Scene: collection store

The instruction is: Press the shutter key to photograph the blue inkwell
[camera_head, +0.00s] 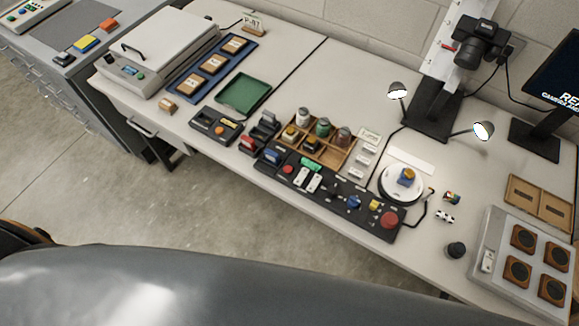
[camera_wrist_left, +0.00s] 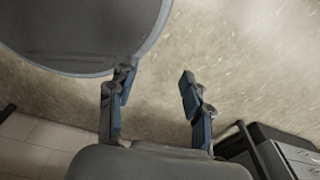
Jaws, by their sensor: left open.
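The blue inkwell (camera_head: 406,177) sits on a round white turntable (camera_head: 396,192) beneath a black camera (camera_head: 478,45) on a stand. A long black control panel (camera_head: 335,193) lies along the front table edge, with a red button, white keys, a blue knob, a yellow key and a large red mushroom button. I cannot tell which is the shutter key; no label is readable. My left gripper (camera_wrist_left: 156,78) shows in the left wrist view, open and empty above bare floor, away from the table. Neither gripper is visible in the head view.
Two lit lamps (camera_head: 483,130) flank the camera stand. A wooden tray of small bottles (camera_head: 323,127) stands behind the panel. A monitor (camera_head: 559,70) and a grey tray with round pieces (camera_head: 490,225) are at right. Open floor (camera_head: 200,215) lies before the table.

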